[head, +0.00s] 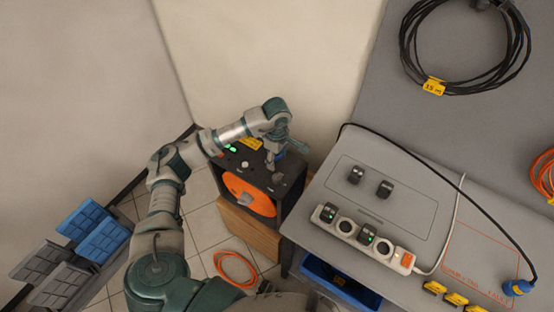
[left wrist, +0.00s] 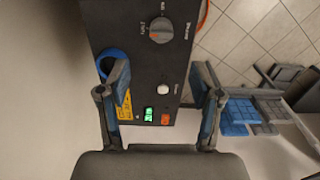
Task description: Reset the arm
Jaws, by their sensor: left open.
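My left arm (head: 164,200) reaches up from the bottom of the head view and bends right. My left gripper (head: 278,158) is over the top panel of a black box with an orange round front (head: 247,194). In the left wrist view the fingers of my left gripper (left wrist: 165,90) stand wide apart with nothing between them but the panel beyond. The panel (left wrist: 139,70) has a grey knob (left wrist: 161,30), a white button (left wrist: 163,89), a green lit display, an orange switch and a yellow label. A blue ring (left wrist: 104,60) is partly hidden behind one finger. My right gripper is not in view.
The box stands on a wooden support (head: 250,228) beside a grey table (head: 405,150). The table bears a power strip (head: 345,226), black plugs and a black cable coil (head: 407,45). An orange cable (head: 236,267) lies on the tiles. Blue and grey panels (head: 85,220) stand left.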

